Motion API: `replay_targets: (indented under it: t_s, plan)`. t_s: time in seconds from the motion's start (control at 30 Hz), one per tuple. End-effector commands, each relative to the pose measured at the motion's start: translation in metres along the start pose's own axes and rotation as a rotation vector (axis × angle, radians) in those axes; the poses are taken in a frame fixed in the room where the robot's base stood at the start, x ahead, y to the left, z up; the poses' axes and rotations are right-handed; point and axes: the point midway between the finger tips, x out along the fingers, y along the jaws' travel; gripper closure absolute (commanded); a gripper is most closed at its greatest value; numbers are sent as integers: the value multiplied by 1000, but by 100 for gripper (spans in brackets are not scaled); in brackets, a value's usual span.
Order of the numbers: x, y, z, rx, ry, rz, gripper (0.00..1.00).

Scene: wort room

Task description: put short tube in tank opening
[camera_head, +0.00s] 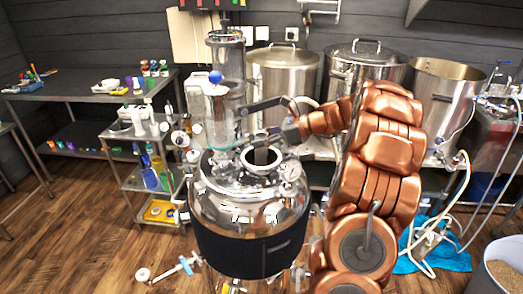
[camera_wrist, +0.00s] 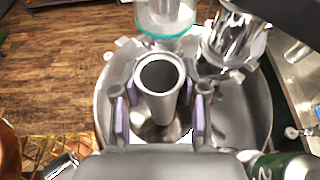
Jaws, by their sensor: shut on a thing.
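The short tube (camera_wrist: 160,103) is a pale metal cylinder with a dark hollow end facing the wrist camera. My gripper (camera_wrist: 160,112) is shut on it, with a purple-padded finger on each side. The steel tank (camera_head: 250,204) with a dark band stands in the middle of the head view. Its round tank opening (camera_head: 247,168) is on top, and its rim lies around and below the tube's lower end. In the head view my gripper is over the opening. Whether the tube's lower end is inside the opening or just above it, I cannot tell.
A tall glass column (camera_head: 221,115) rises from the tank lid left of the opening, close to my gripper. Large steel pots (camera_head: 283,80) stand behind. A small steel cart (camera_head: 137,135) is at the left.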

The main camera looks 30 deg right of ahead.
Motion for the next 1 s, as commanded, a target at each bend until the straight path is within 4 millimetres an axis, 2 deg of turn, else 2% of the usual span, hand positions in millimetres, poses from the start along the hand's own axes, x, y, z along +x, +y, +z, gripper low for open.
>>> replay_targets:
  t_s: [0.33,0.77,0.8,1.0]
  plan:
    - [15,1,-34,4,1,2,100]
    - [17,0,-38,0,0,1,100]
    - [17,0,-39,0,0,1,55]
    - [17,0,-39,0,1,1,35]
